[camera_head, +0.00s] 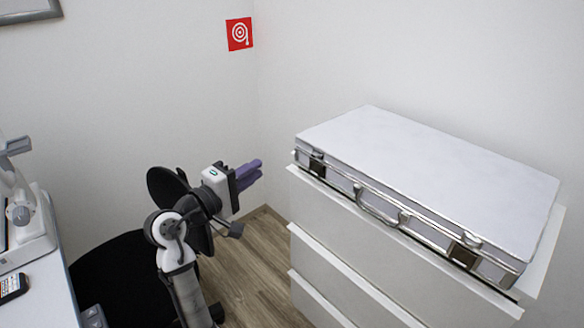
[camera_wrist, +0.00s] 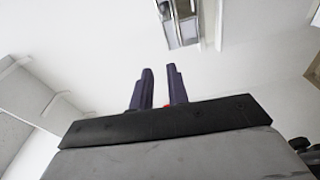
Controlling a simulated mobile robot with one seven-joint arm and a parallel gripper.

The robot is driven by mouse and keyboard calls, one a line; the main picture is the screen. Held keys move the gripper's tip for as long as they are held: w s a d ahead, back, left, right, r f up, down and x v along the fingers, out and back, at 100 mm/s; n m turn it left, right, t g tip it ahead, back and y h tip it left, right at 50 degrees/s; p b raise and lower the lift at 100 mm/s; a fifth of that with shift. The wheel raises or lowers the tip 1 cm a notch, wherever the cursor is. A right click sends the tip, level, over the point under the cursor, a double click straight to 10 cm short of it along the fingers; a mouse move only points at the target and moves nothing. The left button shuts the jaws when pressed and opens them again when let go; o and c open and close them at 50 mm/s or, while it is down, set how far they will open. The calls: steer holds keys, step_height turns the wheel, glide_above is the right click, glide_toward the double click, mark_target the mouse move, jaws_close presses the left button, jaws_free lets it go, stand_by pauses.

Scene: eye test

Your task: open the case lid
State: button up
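The white case (camera_head: 430,175) with metal trim lies flat on a white drawer cabinet, and its lid is shut. Its handle (camera_head: 378,208) and two latches, a left latch (camera_head: 317,164) and a right latch (camera_head: 464,250), are on the front side. My gripper (camera_head: 260,168) is left of the case, apart from it, with its purple fingers pointing right. In the wrist view my gripper (camera_wrist: 159,70) has a narrow gap between its fingers, with nothing held. Part of the case's metal-trimmed side (camera_wrist: 181,22) shows beyond the fingertips.
The drawer cabinet (camera_head: 335,275) stands against the wall at right, its top only slightly larger than the case. Wooden floor (camera_head: 250,255) is clear between it and my arm. A white desk (camera_head: 45,300) with equipment is at left. A red sign (camera_head: 239,34) hangs on the wall.

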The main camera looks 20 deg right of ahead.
mark_target(313, 156)
steer(key=w+d+p, duration=0.1)
steer(key=d, duration=0.4)
steer(key=w+d+f+g+p, duration=0.1)
steer(key=d, duration=0.4)
steer(key=w+d+g, duration=0.1)
steer(key=d, duration=0.4)
steer(key=shift+w+f+m+h+p, duration=0.25)
steer(key=shift+f+m+h+p, duration=0.05)
steer(key=shift+f+m+p, duration=0.1)
steer(key=shift+c, duration=0.5)
jaws_close()
